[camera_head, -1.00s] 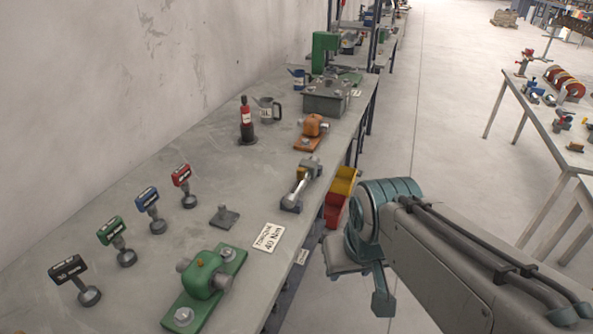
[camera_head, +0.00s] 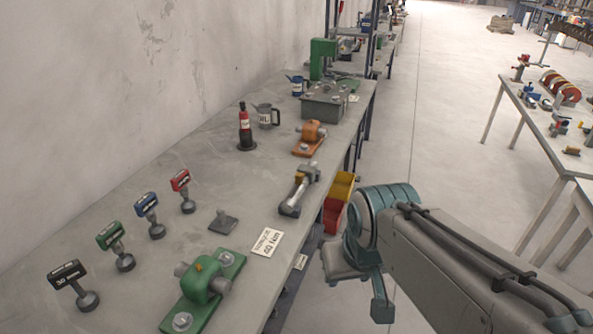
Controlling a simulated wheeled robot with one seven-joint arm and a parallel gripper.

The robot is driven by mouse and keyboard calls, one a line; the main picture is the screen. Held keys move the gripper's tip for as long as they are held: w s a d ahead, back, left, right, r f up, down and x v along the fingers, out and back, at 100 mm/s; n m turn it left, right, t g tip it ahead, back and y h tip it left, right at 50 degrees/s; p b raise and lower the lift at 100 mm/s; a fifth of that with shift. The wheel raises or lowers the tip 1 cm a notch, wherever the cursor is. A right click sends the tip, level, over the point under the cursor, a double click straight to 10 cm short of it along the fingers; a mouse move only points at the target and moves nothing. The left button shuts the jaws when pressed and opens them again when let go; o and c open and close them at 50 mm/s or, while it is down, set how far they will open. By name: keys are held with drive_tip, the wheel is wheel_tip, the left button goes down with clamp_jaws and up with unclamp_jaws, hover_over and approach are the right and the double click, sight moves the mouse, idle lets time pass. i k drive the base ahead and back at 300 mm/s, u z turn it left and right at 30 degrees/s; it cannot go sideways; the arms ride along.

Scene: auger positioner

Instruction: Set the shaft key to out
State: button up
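I cannot tell which part is the shaft key, as no part is clearly marked as such. On the long grey bench stand a green housing with a grey shaft (camera_head: 203,282), a smaller orange housing (camera_head: 310,138) and a grey fixture with a long silver bar and a yellow part (camera_head: 297,190). My gripper (camera_head: 362,285) hangs over the aisle to the right of the bench, apart from all of these. One blunt finger points down; the rest is turned away, so its opening is hidden. I see nothing held in it.
Several labelled knobs on stems, including a black one (camera_head: 67,273) and a red one (camera_head: 180,180), line the bench's left. Yellow and red bins (camera_head: 339,190) hang beside the bench edge.

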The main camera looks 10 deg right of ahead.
sight(299, 176)
drive_tip(key=z, duration=0.55)
drive_tip(key=k, duration=0.65)
drive_tip(key=z, duration=0.7)
drive_tip(key=i, duration=1.5)
drive_tip(key=u, duration=1.15)
drive_tip(key=i, duration=0.3)
drive_tip(key=u, duration=0.35)
